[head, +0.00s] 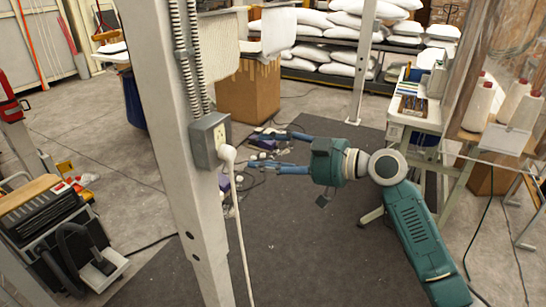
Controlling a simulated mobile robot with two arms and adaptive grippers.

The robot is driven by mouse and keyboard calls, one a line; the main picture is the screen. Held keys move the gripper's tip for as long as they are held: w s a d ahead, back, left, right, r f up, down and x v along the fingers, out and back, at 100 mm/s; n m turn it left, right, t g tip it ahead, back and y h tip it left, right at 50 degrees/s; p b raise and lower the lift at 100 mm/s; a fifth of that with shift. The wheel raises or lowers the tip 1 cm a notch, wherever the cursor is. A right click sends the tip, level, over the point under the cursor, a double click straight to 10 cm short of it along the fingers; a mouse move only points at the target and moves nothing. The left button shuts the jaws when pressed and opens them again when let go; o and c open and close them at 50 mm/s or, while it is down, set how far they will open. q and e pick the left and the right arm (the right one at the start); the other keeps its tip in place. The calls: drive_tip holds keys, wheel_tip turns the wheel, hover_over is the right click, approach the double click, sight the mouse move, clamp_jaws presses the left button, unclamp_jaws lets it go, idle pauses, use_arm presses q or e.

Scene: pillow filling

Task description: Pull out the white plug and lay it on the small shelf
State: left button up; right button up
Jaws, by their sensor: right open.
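The white plug (228,154) sits in the grey outlet box (205,142) on the pale upright post. Its white cord hangs down from it along the post. My right gripper (252,150) comes in from the right with its two blue fingers spread apart, pointing left at the plug. It is open and empty, with a gap between its fingertips and the plug. I cannot tell for sure which surface is the small shelf. My left gripper is not in view.
The pale post (178,160) stands in front. A white workbench (428,122) and thread spools (479,105) are at the right. A cardboard box (248,92) and stacked white sacks are behind. The dark mat (300,265) has clear space.

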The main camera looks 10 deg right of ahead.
sight(233, 153)
drive_tip(key=p+x, duration=0.2)
drive_tip(key=x, duration=0.6)
drive_tip(key=shift+w+a+p, duration=0.2)
drive_tip(key=shift+a+p, duration=0.05)
drive_tip(key=shift+p, duration=0.1)
drive_tip(key=shift+w+a+f, duration=0.25)
drive_tip(key=shift+w+a, duration=0.1)
drive_tip(key=shift+a, duration=0.05)
drive_tip(key=c, duration=1.2)
drive_tip(key=shift+f+v, duration=0.15)
drive_tip(key=shift+v, duration=0.7)
drive_tip(key=shift+f+v, duration=0.15)
drive_tip(key=shift+v, duration=0.65)
drive_tip(key=shift+f+v, duration=0.2)
drive_tip(key=shift+v, duration=0.65)
drive_tip(key=shift+c, duration=0.2)
drive_tip(key=shift+d, duration=0.1)
